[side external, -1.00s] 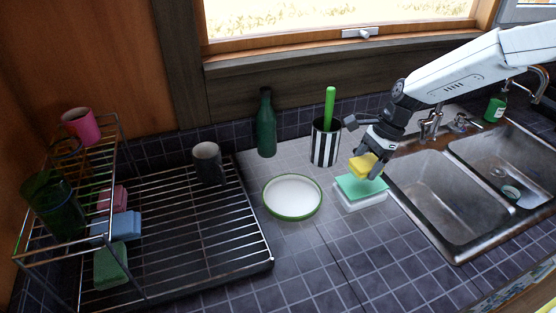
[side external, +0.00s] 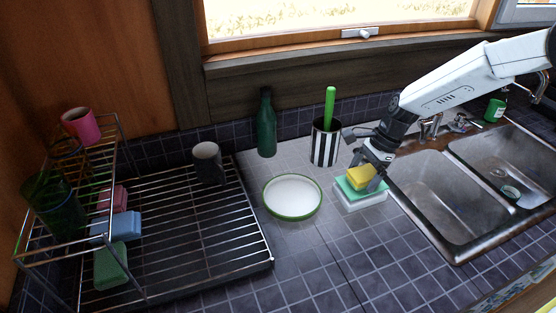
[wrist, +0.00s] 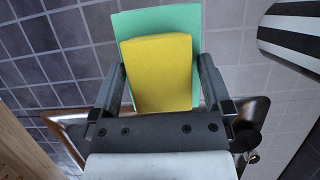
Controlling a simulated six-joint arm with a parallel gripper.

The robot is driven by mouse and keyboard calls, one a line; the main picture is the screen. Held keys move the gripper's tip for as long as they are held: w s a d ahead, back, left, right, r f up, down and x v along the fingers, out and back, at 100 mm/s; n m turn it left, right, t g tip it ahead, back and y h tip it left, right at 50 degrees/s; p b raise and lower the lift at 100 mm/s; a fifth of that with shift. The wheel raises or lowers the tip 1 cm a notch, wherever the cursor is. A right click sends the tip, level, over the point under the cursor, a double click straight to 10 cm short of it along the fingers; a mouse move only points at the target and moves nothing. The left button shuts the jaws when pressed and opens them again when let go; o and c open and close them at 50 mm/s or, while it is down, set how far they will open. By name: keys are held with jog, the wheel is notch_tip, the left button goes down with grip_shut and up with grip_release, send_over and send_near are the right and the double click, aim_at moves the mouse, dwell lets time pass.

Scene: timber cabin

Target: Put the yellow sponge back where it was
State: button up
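The yellow sponge (side external: 359,179) lies flat on a green sponge (side external: 346,189), which rests on a white block or dish (side external: 366,204) on the tiled counter. The wrist view also shows the yellow sponge (wrist: 158,70) on top of the green one (wrist: 198,25). My gripper (side external: 370,174) is low over the stack, pointing down. In the wrist view, my gripper's (wrist: 162,85) fingers stand on either side of the yellow sponge with narrow gaps, so it looks open around it.
A striped cup (side external: 325,143) with a green-handled brush stands just behind the stack. A white plate (side external: 292,196) lies left of it, and the sink (side external: 440,190) is close on the right. A green bottle (side external: 266,125) and a dish rack (side external: 190,230) are further left.

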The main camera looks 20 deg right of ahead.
jog(key=shift+r, duration=0.1)
jog(key=v, duration=1.2)
jog(key=shift+s, duration=0.1)
dwell(0.5)
jog(key=s+d+f+n+t+h, duration=0.1)
jog(key=s+f+n+h, duration=0.1)
jog(key=s+n, duration=0.7)
jog(key=s+d+f+n+t+h, duration=0.1)
jog(key=s+f+n, duration=0.3)
jog(key=s+n, duration=0.5)
jog(key=shift+s+d+t+h, duration=0.3)
jog(key=shift+s+d+h, duration=0.3)
jog(key=shift+s, duration=0.5)
